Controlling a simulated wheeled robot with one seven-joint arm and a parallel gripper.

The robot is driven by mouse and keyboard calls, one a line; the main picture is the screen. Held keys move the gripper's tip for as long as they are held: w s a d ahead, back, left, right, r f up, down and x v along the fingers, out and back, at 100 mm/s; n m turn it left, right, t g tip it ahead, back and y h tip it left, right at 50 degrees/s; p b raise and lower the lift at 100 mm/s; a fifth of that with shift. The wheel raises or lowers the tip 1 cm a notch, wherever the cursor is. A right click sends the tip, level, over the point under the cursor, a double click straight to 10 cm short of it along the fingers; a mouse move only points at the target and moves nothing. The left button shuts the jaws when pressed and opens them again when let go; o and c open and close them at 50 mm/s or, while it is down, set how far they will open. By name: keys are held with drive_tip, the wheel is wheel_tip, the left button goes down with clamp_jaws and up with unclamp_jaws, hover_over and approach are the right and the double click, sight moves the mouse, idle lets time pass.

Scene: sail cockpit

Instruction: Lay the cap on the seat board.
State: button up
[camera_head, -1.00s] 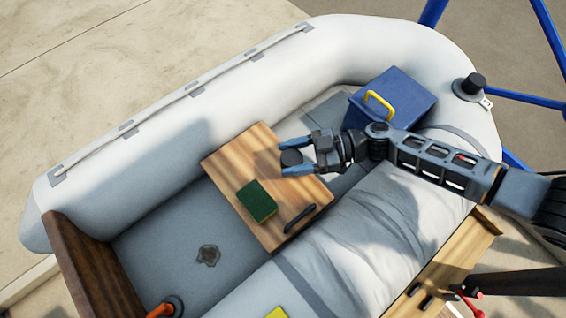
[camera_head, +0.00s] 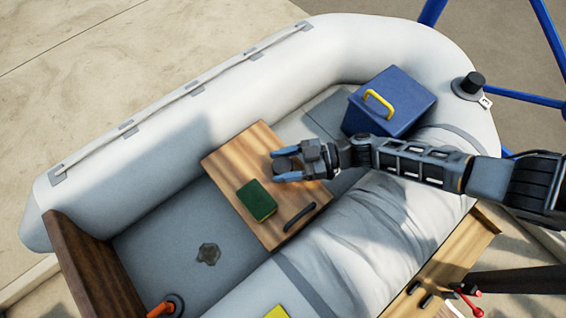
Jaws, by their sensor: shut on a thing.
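The seat board (camera_head: 234,157) is a wooden plank lying across the inside of the inflatable boat. My gripper (camera_head: 284,167) is over its right part, with its fingers shut on a small dark round cap (camera_head: 283,164). The cap looks close above the board; whether it touches the wood cannot be told from this view. A green sponge-like block (camera_head: 257,200) and a dark curved handle-shaped thing (camera_head: 300,216) lie on the board, near its front edge.
A blue box (camera_head: 405,100) with a yellow handle stands behind my gripper. A dark valve knob (camera_head: 473,83) sits on the boat's tube (camera_head: 150,100). The board's far left part is bare. An orange-ended thing (camera_head: 162,309) is at the bottom left.

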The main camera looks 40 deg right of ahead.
drive_tip(key=o, duration=1)
drive_tip(key=shift+f, duration=0.1)
drive_tip(key=shift+o, duration=0.2)
drive_tip(key=shift+s+d, duration=0.15)
drive_tip(key=shift+d, duration=0.15)
drive_tip(key=b+v, duration=0.1)
drive_tip(key=v, duration=0.6)
drive_tip(key=shift+b, duration=0.3)
